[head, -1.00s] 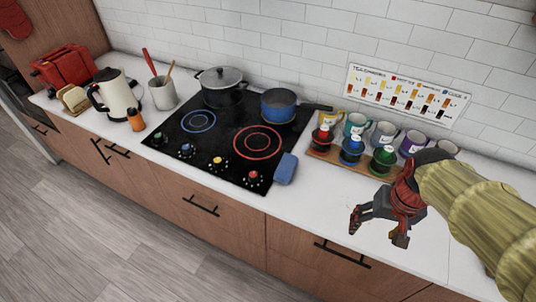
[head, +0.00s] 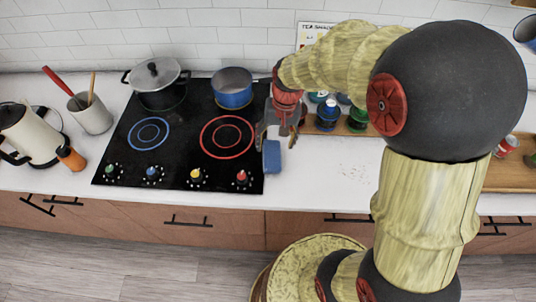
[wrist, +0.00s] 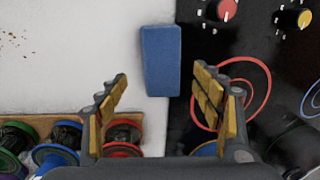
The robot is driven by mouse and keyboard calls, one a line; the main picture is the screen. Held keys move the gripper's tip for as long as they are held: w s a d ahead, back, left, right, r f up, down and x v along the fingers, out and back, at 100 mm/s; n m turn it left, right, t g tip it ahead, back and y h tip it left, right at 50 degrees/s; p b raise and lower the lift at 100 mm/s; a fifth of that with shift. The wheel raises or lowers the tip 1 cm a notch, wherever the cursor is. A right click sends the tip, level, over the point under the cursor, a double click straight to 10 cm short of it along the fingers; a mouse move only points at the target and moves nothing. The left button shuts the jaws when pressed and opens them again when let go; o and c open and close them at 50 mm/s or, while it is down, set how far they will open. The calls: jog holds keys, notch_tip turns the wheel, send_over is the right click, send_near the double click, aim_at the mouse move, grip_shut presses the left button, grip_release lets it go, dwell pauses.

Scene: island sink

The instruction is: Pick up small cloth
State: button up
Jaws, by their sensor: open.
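The small cloth looks like a folded blue block (head: 271,157). It lies on the white counter along the right edge of the black cooktop. In the wrist view the blue cloth (wrist: 161,60) is ahead of my gripper (wrist: 160,88), in line with the gap between the fingers. My gripper (head: 278,138) is open and empty, pointing down just behind the cloth in the head view. The fingers appear apart from the cloth; their exact height above it is hard to tell.
A blue pan (head: 233,88) and a black lidded pot (head: 157,84) stand at the back of the cooktop (head: 175,165). A wooden rack (wrist: 158,124) with colored jars is close to my gripper.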

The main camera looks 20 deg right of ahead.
aim_at(273, 152)
jog(key=shift+w+a+f, duration=0.1)
jog(key=shift+a+f, duration=0.1)
jog(key=shift+f, duration=0.5)
jog(key=f, duration=0.1)
jog(key=f+b, duration=0.1)
jog(key=f, duration=0.2)
jog(key=shift+a+f+b, duration=0.2)
jog(key=shift+a+b, duration=0.05)
jog(key=shift+b, duration=0.15)
jog(key=shift+c, duration=1.4)
jog(key=c, duration=1)
jog(key=shift+o, duration=0.2)
jog(key=shift+r, duration=0.1)
